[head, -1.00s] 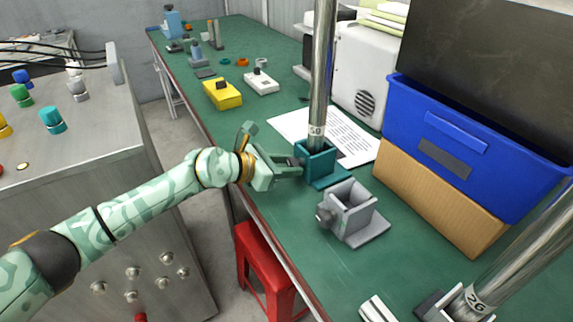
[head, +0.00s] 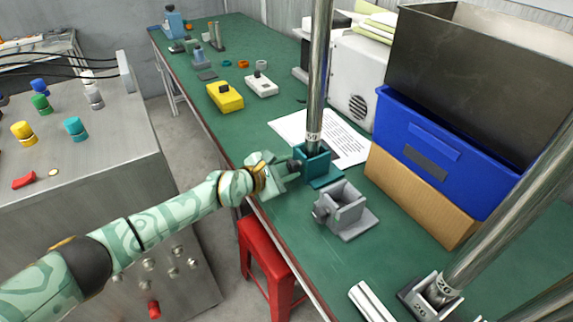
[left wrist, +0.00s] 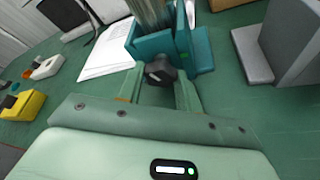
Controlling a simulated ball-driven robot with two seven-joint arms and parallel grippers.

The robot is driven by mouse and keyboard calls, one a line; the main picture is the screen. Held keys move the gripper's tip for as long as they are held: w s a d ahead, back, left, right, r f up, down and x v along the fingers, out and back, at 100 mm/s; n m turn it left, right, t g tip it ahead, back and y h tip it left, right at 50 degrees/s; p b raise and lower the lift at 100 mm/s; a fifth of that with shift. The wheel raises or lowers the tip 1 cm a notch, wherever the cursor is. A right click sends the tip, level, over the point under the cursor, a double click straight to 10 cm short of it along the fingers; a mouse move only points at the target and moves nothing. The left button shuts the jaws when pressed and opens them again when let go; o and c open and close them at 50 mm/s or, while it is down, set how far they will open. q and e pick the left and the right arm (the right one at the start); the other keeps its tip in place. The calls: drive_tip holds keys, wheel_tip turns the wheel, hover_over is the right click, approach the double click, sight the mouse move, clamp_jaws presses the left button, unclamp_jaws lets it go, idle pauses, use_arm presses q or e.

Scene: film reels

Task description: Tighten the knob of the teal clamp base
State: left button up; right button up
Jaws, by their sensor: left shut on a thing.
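The teal clamp base (head: 322,170) stands on the green bench with a metal pole (head: 318,85) upright in its socket. Its dark knob (left wrist: 158,71) sticks out of the side facing my left gripper. My left gripper (head: 292,168) reaches in from the left, its fingers level with the knob. In the left wrist view the two fingers (left wrist: 160,88) are on either side of the knob and shut on it. The teal base also shows in the left wrist view (left wrist: 155,45). My right gripper is not in view.
A grey clamp base (head: 345,212) stands empty just in front of the teal one. Another pole stands in a base (head: 425,300) at the lower right. A paper sheet (head: 345,135), blue bin (head: 430,150) and cardboard box (head: 415,200) lie behind. A red stool (head: 265,255) is beside the bench.

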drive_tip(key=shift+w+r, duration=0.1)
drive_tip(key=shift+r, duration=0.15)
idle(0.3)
use_arm(q)
drive_tip(key=o, duration=1)
drive_tip(key=shift+s+a+r+p, duration=0.15)
drive_tip(key=shift+s+p, duration=0.05)
drive_tip(key=shift+p, duration=0.2)
drive_tip(key=shift+m, duration=0.3)
drive_tip(key=p+v, duration=0.1)
drive_tip(key=v, duration=0.1)
drive_tip(key=p+v, duration=0.2)
drive_tip(key=v, duration=0.1)
drive_tip(key=shift+s+a+r+p, duration=0.1)
drive_tip(key=shift+a+r+p, duration=0.05)
drive_tip(key=shift+r+p, duration=0.25)
drive_tip(key=f+p+v, duration=0.1)
drive_tip(key=p+v, duration=0.2)
drive_tip(key=v, duration=0.7)
drive_tip(key=shift+s+p, duration=0.3)
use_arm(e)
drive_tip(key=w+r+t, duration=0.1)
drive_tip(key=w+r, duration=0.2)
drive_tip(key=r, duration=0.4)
